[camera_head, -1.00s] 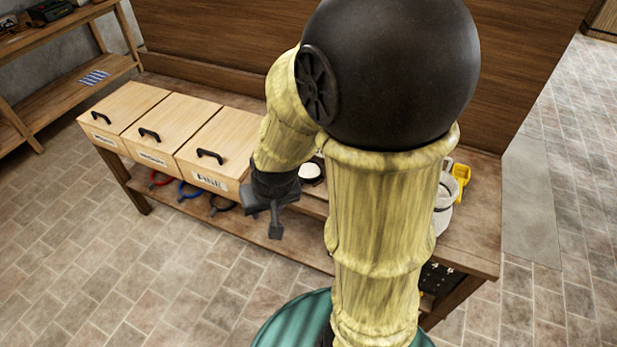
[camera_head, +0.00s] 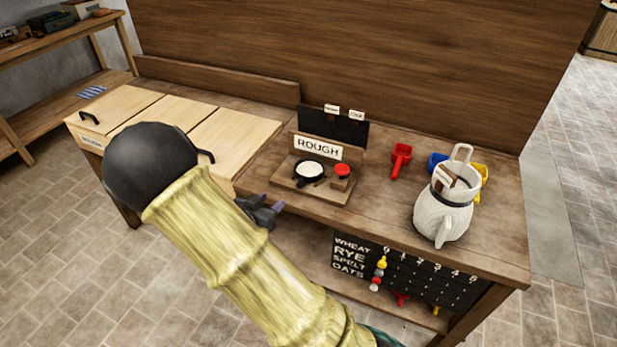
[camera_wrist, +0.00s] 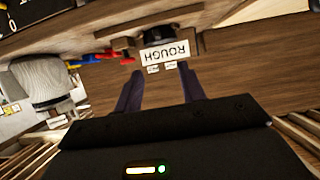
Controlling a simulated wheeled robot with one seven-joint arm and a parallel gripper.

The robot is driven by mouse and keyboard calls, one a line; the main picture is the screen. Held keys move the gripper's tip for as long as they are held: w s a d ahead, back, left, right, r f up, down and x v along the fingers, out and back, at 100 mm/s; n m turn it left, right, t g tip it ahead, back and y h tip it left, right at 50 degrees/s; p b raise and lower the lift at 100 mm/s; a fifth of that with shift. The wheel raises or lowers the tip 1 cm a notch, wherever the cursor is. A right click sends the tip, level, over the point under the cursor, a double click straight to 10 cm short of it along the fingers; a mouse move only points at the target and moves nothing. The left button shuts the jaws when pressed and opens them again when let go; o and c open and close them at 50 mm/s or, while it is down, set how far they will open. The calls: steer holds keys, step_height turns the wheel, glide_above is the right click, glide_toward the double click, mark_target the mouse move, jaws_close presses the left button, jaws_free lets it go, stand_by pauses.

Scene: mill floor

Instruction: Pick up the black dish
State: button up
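The black dish (camera_head: 309,170) sits on a small wooden stand in front of the ROUGH sign in the head view. It has a black rim and handle and a white round middle. In the upside-down wrist view, a dark shape beside the sign (camera_wrist: 160,34) looks like the dish, but I cannot see its inside. My gripper (camera_head: 275,207) is at the bench's front edge, left of and nearer than the dish, and not touching it. In the wrist view its two fingers (camera_wrist: 160,86) are apart with nothing between them.
A red knob (camera_head: 342,170) is right beside the dish, and a black panel (camera_head: 333,126) stands behind the sign. A red scoop (camera_head: 400,160) and a white jug (camera_head: 444,207) stand to the right. Wooden boxes (camera_head: 235,135) are on the left.

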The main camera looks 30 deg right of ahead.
steer(key=shift+d, duration=0.1)
glide_toward(298, 184)
steer(key=x, duration=0.5)
steer(key=shift+w, duration=0.4)
steer(key=shift+r, duration=0.1)
steer(key=shift+d, duration=0.1)
steer(key=x, duration=0.2)
steer(key=p+x, duration=0.1)
steer(key=x, duration=0.2)
steer(key=shift+s+f, duration=0.2)
steer(key=shift+f, duration=0.1)
jaws_close()
